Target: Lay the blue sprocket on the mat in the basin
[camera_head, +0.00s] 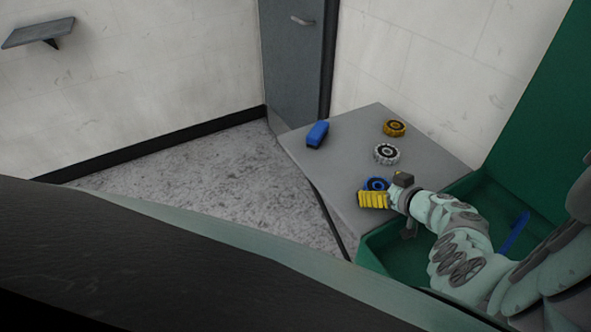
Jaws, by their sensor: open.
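The blue sprocket (376,183) lies on the grey tabletop, close to the left end of my gripper (398,194). Its near side is partly hidden behind a yellow ribbed block. My gripper is open, low over the right front part of the table. I cannot tell whether its fingers touch the sprocket. The green basin (376,247) adjoins the table's right side, and my arm hides much of its inside. A blue strip (514,232) shows inside it; I cannot make out the mat.
The yellow ribbed block (373,200) is right beside my gripper. A silver sprocket (386,154), a gold sprocket (394,128) and a blue block (317,134) are farther back on the table (345,150). The table's middle left is clear. A tall green panel (535,110) rises behind the basin.

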